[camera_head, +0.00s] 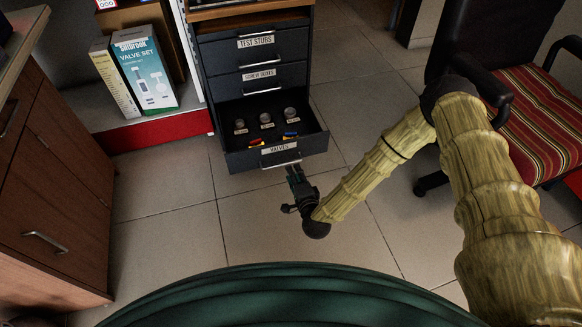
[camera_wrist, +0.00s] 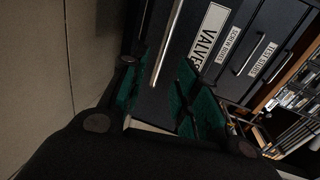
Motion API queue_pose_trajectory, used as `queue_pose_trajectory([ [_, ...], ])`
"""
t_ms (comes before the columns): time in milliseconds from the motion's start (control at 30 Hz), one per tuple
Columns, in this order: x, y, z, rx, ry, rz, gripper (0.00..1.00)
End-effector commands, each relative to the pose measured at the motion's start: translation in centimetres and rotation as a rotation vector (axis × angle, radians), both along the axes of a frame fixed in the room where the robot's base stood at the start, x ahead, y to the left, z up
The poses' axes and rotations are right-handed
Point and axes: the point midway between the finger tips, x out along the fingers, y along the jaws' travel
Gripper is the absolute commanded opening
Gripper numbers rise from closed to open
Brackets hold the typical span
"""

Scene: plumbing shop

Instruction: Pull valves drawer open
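The valves drawer (camera_head: 278,149), the lowest in a dark cabinet, stands pulled well out in the head view. Its label reads VALVES, and a silver bar handle (camera_head: 281,163) runs across its front. Inside lie several small round metal parts and a few red, yellow and blue pieces. My gripper (camera_head: 293,171) is at the handle's right part, in front of the drawer. In the wrist view, the handle (camera_wrist: 166,45) runs between my gripper's (camera_wrist: 160,88) two green-padded fingers, which stand apart. Whether a finger touches the bar cannot be told.
A boxed valve set (camera_head: 146,72) stands on a shelf at left. A wooden cabinet (camera_head: 50,190) is at left, and a striped chair (camera_head: 530,120) at right. Tiled floor (camera_head: 165,215) before the drawer is clear.

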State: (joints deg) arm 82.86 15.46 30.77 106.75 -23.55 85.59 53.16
Motion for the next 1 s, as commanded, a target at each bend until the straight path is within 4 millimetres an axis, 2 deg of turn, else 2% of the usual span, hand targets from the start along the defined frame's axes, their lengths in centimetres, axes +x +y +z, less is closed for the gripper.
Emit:
queue_pose_trajectory([
  [200,-3.2,-1.0,0.6,0.000,0.002,-0.001,0.31],
  [400,-4.6,-1.3,1.0,0.000,0.001,0.000,0.31],
  [1000,-4.8,-1.4,1.0,0.000,0.001,0.000,0.31],
])
